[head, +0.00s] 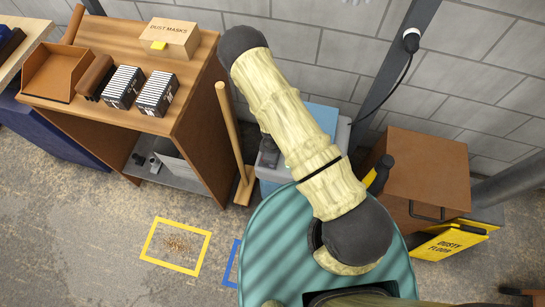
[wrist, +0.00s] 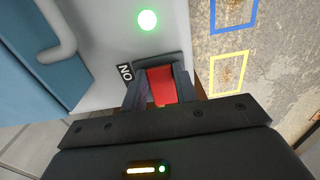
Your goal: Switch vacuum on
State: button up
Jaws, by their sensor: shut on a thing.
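The vacuum (head: 272,178) is a pale grey and blue box against the wall, largely hidden behind my arm in the head view. In the wrist view its light grey face (wrist: 100,60) carries a bright green lit lamp (wrist: 147,20) and an ON label (wrist: 125,72), seen upside down. A red switch (wrist: 160,85) sits beside the label. My gripper (wrist: 158,92) is shut on the red switch, with its dark fingers around it. In the head view my gripper (head: 268,152) shows only in part beside the vacuum.
A wooden workbench (head: 200,70) with small boxes stands at left, and a broom handle (head: 235,130) leans near it. A brown cabinet (head: 425,165) and a yellow floor sign (head: 450,243) stand at right. A yellow floor square (head: 177,270) surrounds debris.

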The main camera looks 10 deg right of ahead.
dwell(0.3)
jog(key=o, duration=1)
notch_tip(320, 180, up, 17)
jog(key=shift+r+p, duration=0.2)
jog(key=shift+p, duration=0.55)
